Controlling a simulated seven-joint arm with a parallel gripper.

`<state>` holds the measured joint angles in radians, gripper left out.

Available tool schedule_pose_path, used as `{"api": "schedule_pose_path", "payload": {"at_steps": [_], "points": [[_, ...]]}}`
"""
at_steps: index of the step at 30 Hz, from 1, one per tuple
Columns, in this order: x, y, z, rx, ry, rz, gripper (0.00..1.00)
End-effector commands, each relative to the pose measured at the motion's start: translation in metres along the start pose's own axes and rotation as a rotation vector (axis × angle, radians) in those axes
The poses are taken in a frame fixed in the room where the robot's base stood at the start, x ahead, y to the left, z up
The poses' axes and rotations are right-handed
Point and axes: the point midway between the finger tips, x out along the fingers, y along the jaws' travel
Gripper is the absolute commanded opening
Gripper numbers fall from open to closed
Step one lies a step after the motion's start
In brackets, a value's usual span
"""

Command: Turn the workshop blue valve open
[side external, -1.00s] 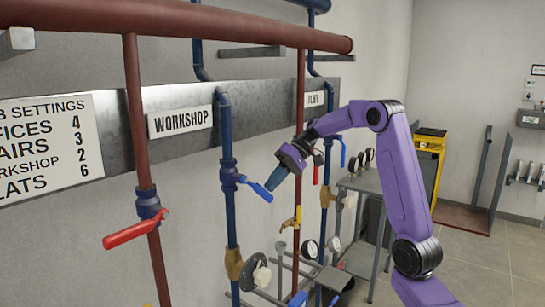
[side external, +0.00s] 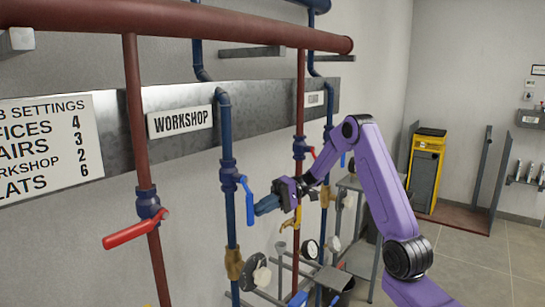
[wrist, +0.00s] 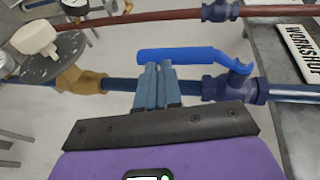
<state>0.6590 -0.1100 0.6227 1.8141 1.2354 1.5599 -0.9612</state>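The workshop blue valve (side external: 229,178) sits on the blue pipe below the WORKSHOP sign (side external: 180,121). Its blue lever (side external: 249,203) hangs down, roughly in line with the pipe. In the wrist view the lever (wrist: 180,54) runs nearly parallel to the blue pipe, left of the valve body (wrist: 230,86). My gripper (side external: 258,208) is at the lower part of the lever, on its right side. In the wrist view its blue fingers (wrist: 158,68) are together with nothing between them, their tips against or very near the lever. I cannot tell whether they touch.
A red pipe with a red-lever valve (side external: 135,230) stands to the left. Another red pipe (side external: 300,100) and a second blue pipe stand behind my gripper. A brass fitting (side external: 234,263) and a gauge wheel are below. Open floor lies to the right.

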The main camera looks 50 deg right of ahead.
Motion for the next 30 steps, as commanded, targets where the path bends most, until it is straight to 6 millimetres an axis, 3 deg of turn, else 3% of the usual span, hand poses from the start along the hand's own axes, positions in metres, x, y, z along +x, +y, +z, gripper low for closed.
{"api": "schedule_pose_path", "payload": {"at_steps": [22,26,30], "points": [[0.010,0.003,0.003,0.002,-0.012,0.007,0.00],[0.003,0.005,0.000,0.002,-0.010,0.007,0.00],[-0.019,0.009,-0.006,0.000,-0.001,0.005,0.00]]}}
